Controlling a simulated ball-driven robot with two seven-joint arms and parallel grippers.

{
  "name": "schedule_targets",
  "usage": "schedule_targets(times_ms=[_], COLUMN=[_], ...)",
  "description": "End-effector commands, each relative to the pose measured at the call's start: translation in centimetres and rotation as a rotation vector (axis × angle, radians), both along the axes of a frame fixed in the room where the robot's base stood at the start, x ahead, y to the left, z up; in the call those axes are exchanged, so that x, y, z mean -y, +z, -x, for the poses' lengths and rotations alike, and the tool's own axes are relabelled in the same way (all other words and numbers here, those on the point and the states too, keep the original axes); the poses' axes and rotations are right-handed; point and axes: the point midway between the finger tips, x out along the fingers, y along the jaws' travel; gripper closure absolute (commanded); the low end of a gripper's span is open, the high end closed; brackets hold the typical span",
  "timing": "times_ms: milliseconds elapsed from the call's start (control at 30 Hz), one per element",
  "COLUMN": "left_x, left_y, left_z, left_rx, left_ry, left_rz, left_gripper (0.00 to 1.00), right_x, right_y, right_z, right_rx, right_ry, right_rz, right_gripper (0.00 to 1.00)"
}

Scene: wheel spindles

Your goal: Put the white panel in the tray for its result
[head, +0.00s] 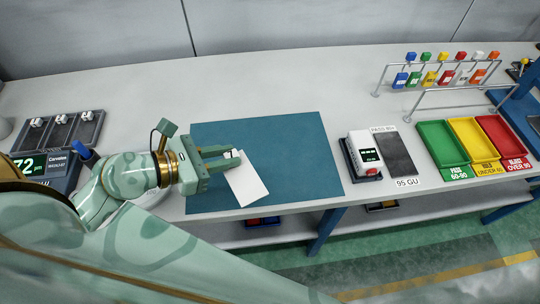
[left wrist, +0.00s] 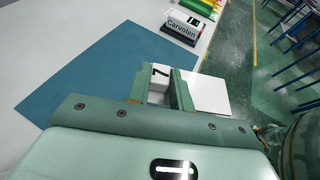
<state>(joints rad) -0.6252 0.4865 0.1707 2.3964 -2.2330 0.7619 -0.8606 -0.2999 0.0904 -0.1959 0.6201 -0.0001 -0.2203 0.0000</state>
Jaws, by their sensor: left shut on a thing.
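My left gripper (head: 236,157) is shut on the white panel (head: 248,186) near its upper end and holds it over the blue mat (head: 290,150). In the left wrist view the panel (left wrist: 210,95) sticks out to the right of the fingers (left wrist: 165,88), and a white part marked 7 shows between them. The green tray (head: 442,142), labelled PASS 60-90, the yellow tray (head: 474,139), labelled UNDER 60, and the red tray (head: 501,135), labelled OVER 90, stand side by side at the right. All look empty. My right gripper is not in view.
A white meter (head: 364,153) stands beside a dark plate (head: 395,154) with a 95 GU card (head: 408,183). At the left are a display reading 72 (head: 35,166) and a dark rack (head: 60,132). A rail with coloured tags (head: 440,77) stands behind the trays.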

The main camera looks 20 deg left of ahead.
Motion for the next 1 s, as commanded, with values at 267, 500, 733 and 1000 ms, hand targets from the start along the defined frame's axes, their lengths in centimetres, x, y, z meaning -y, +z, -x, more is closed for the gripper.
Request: schedule_targets(times_ms=[267, 500, 733, 1000], left_x=[-1.3, -2.3, -2.6, -2.7], left_y=[-2.8, -7.3, -9.1, -12.8], left_z=[-6.4, -11.5, -13.2, -13.8], left_rx=[0.004, -0.003, -0.001, -0.001], left_ry=[0.011, 0.012, 0.009, 0.01], left_rz=[0.0, 0.002, 0.001, 0.002], left_gripper=[1.0, 1.0, 1.0, 1.0], right_x=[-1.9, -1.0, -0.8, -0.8], right_y=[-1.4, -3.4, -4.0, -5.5], right_z=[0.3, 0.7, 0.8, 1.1], right_rx=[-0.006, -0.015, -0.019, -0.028], right_ry=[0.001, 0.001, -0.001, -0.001], right_rz=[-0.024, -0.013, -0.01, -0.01], right_gripper=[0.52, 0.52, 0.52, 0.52])
